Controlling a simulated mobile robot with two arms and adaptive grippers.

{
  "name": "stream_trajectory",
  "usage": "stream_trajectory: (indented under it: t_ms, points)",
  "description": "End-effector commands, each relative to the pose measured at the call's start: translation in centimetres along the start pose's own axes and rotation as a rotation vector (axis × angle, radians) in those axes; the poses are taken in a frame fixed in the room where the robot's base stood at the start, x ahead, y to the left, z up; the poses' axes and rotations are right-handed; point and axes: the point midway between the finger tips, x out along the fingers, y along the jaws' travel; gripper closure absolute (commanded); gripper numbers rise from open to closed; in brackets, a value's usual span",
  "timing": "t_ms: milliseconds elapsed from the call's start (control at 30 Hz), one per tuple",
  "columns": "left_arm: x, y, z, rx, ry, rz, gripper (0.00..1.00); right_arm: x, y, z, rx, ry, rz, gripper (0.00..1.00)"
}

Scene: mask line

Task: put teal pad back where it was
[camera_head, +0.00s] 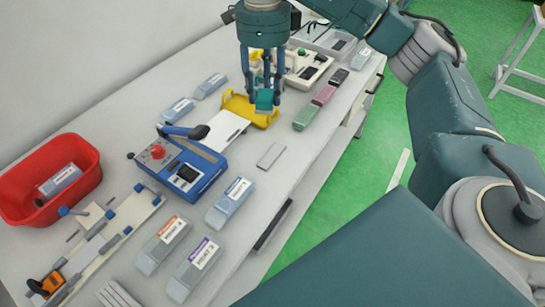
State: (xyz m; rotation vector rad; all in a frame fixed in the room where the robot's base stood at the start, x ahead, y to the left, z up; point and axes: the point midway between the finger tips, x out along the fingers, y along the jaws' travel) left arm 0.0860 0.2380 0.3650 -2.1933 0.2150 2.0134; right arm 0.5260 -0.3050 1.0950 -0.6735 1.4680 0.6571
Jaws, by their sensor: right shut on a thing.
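My right gripper (265,84) reaches down from the top of the view and is shut on the teal pad (264,100), a small block-like piece. The pad is at the right part of the yellow tray (235,107), over it or in it; I cannot tell whether it touches the tray floor. The gripper's fingers hide part of the pad and the tray's back. My left gripper is not in view.
A green block (306,117), a pink block (324,95) and a black block (339,77) line the right edge. A white plate (224,130) and a blue machine (185,168) are in front of the tray. A red bin (85,150) stands left.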

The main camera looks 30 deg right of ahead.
Motion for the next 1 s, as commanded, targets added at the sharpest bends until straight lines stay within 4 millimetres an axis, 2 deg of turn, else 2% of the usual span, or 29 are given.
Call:
stream_trajectory:
  t_ms: [33, 133, 267, 333, 667, 800, 900, 1000]
  points:
    - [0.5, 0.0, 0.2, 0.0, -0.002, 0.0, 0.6, 0.1, -0.6, -0.4, 0.117, -0.002, 0.002, 0.88]
    - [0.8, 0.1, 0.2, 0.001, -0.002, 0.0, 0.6, -0.1, -1.4, -0.9, 0.303, -0.004, 0.006, 0.88]
    - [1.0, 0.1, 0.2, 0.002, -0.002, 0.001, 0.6, 0.0, -1.8, -1.3, 0.43, -0.003, 0.011, 0.88]
    - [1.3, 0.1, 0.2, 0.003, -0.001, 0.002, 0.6, 0.8, -1.9, -1.4, 0.454, -0.001, 0.014, 0.88]
    - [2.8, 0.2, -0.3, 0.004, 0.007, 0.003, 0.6, 9.2, -1.6, -1.4, 0.459, 0.003, 0.016, 0.88]
    - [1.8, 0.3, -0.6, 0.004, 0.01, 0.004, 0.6, 12.2, -1.7, -1.5, 0.458, 0.003, 0.014, 0.88]
    - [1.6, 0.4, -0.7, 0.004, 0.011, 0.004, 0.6, 14.0, -1.7, -1.4, 0.458, 0.0, 0.012, 0.88]
    - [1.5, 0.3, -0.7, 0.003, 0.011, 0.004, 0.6, 15.0, -1.8, -1.3, 0.458, -0.002, 0.012, 0.88]
